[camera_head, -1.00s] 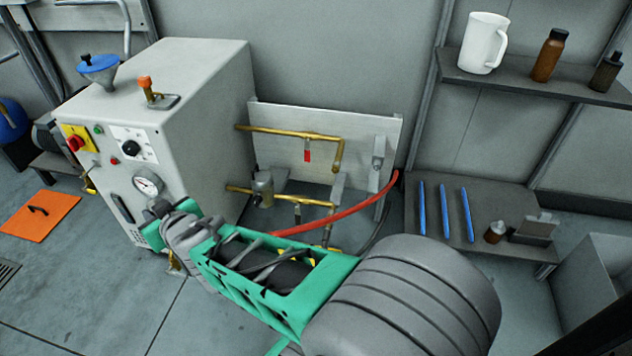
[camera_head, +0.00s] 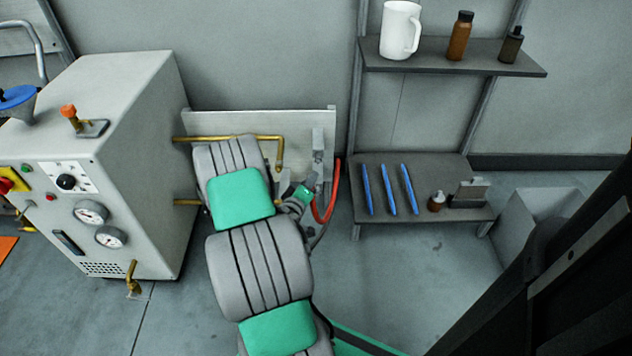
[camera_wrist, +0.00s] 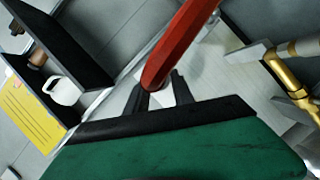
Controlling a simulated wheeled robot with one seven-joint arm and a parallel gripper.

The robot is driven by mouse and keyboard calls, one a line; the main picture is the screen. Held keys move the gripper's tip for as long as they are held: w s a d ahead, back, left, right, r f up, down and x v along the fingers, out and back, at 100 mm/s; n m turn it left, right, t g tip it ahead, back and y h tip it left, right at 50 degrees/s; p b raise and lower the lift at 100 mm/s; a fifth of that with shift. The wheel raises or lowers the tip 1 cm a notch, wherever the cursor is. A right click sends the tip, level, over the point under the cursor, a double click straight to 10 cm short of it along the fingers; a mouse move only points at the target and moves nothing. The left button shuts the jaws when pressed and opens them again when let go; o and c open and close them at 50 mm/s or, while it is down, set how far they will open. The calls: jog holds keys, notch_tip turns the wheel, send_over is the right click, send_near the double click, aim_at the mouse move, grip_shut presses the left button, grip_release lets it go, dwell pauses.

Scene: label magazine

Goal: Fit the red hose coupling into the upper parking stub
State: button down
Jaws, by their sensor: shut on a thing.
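My gripper (camera_head: 308,189) is low in front of the right part of the pale wall panel (camera_head: 230,120). In the wrist view its dark fingers (camera_wrist: 161,90) are shut on a red piece (camera_wrist: 182,42), which I take to be the red hose coupling; coupling and hose cannot be told apart there. In the head view the red hose (camera_head: 334,200) hangs in a curve right of my gripper. A grey fitting (camera_head: 318,140) sits on the panel's upper right, above my gripper; I cannot tell whether it is the upper parking stub.
Brass pipes (camera_head: 230,139) run from the grey machine cabinet (camera_head: 130,150) across the panel; one shows in the wrist view (camera_wrist: 284,75). Shelves on the right hold a white mug (camera_head: 399,30), bottles and blue rods (camera_head: 388,190). My arm hides the panel's lower left.

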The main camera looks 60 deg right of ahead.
jog(key=shift+s+d+f, duration=0.2)
jog(key=shift+s+f, duration=0.05)
jog(key=shift+s, duration=0.3)
jog(key=shift+s+d+f, duration=0.15)
jog(key=shift+s+f, duration=0.05)
jog(key=shift+s, duration=0.35)
jog(key=shift+a+g, duration=0.15)
jog(key=shift+g, duration=0.15)
jog(key=w+d, duration=0.1)
jog(key=d, duration=0.2)
jog(key=w+d, duration=0.1)
jog(key=d, duration=0.1)
jog(key=shift+w, duration=0.3)
jog(key=shift+b, duration=0.4)
dwell(0.3)
